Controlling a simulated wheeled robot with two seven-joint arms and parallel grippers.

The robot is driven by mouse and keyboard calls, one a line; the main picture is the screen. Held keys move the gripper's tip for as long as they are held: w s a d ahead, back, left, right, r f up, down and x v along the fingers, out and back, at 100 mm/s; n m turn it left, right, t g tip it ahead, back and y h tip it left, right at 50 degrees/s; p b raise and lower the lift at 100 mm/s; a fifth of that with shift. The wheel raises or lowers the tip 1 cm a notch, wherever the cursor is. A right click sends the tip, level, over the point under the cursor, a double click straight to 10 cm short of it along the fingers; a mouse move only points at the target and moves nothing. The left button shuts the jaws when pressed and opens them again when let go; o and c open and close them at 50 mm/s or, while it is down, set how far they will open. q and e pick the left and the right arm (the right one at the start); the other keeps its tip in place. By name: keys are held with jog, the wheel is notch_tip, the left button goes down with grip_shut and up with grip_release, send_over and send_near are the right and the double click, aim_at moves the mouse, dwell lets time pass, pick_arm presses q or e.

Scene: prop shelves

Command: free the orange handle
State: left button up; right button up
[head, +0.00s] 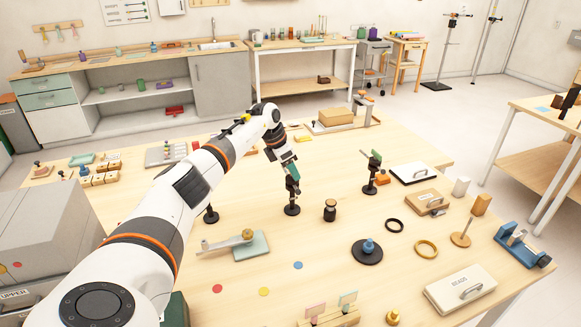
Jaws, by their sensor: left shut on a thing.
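My left gripper (291,188) reaches down over the table and is shut on the upper part of a small black stand (292,210) with a round base. A green part shows at the gripper; the grasped piece is mostly hidden by the fingers. A similar black stand (370,188) to the right carries a green clamp-like head (375,159) with a pale bar. My right gripper is not in view.
A dark jar (330,210) stands close right of the gripped stand. A teal plate (251,246) with a pale lever lies at front left. A black disc with a blue knob (368,247), rings and lidded boxes fill the right. Coloured dots mark the mostly clear front middle.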

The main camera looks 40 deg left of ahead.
pick_arm(q)
jog(key=n+p, duration=0.1)
jog(key=n, duration=0.1)
jog(key=n+y+p, duration=0.1)
jog(key=n, duration=0.1)
jog(key=shift+d+r+t+y, duration=0.1)
jog(key=shift+r+t+y, duration=0.1)
jog(key=shift+t+y, duration=0.1)
jog(key=n+y+p, duration=0.1)
jog(key=n, duration=0.2)
jog(key=shift+d, duration=0.1)
jog(key=shift+n+y, duration=0.3)
jog(key=shift+n, duration=0.6)
jog(key=n, duration=0.1)
jog(key=n+g+y, duration=0.1)
jog(key=n, duration=0.1)
jog(key=shift+w+d+f+n+b, duration=0.1)
jog(key=shift+d+n+b, duration=0.05)
jog(key=shift+n+b, duration=0.15)
jog(key=n+b, duration=0.1)
jog(key=n, duration=0.1)
jog(key=n+g+y, duration=0.1)
jog(key=n, duration=0.2)
jog(key=shift+y+b, duration=0.3)
jog(key=shift+b, duration=0.05)
jog(key=shift+g, duration=0.3)
jog(key=o, duration=1)
